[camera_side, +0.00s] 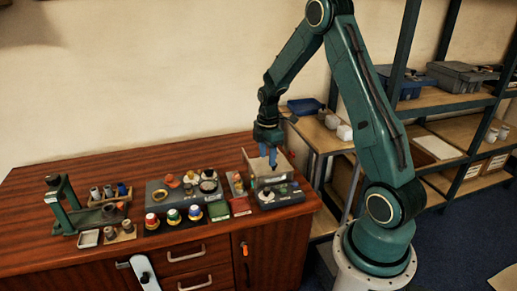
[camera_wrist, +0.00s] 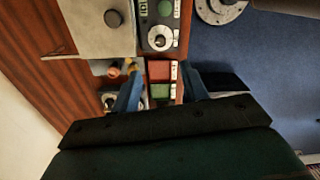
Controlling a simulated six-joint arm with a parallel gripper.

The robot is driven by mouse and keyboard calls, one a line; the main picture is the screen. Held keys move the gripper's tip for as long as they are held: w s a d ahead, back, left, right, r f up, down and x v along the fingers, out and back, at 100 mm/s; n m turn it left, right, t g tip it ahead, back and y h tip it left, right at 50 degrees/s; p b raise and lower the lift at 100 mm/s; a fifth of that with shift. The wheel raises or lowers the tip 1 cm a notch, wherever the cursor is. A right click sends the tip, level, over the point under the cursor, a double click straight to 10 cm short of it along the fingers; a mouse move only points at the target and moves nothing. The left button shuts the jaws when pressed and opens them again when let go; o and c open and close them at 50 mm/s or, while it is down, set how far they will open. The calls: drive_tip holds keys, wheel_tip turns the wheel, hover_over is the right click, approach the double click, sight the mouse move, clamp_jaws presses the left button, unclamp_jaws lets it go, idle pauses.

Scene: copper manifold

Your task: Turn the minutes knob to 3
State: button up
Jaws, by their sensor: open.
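A dark control panel with knobs (camera_side: 281,194) stands at the front of a pale box near the table's right end. In the wrist view the panel (camera_wrist: 149,24) shows at the top, with a green display, a green knob (camera_wrist: 165,8) and a round knob on a pale marked dial (camera_wrist: 159,42). I cannot read which knob is for minutes or where it points. My gripper (camera_side: 268,158) is above the pale box, pointing down. In the wrist view its blue fingers (camera_wrist: 161,80) are apart with nothing held; the red tray shows between them.
A red tray (camera_side: 240,206) and a green tray (camera_side: 218,210) lie left of the panel. Several coloured knobs and a grey block (camera_side: 165,196) are farther left. A green stand (camera_side: 62,205) is at the far left. Bare table (camera_side: 130,172) lies behind them.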

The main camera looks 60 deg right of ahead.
sight(267, 189)
wheel_tip(267, 189, down, 14)
drive_tip(key=shift+r, duration=0.15)
idle(0.7)
drive_tip(key=shift+c, duration=0.4)
clamp_jaws()
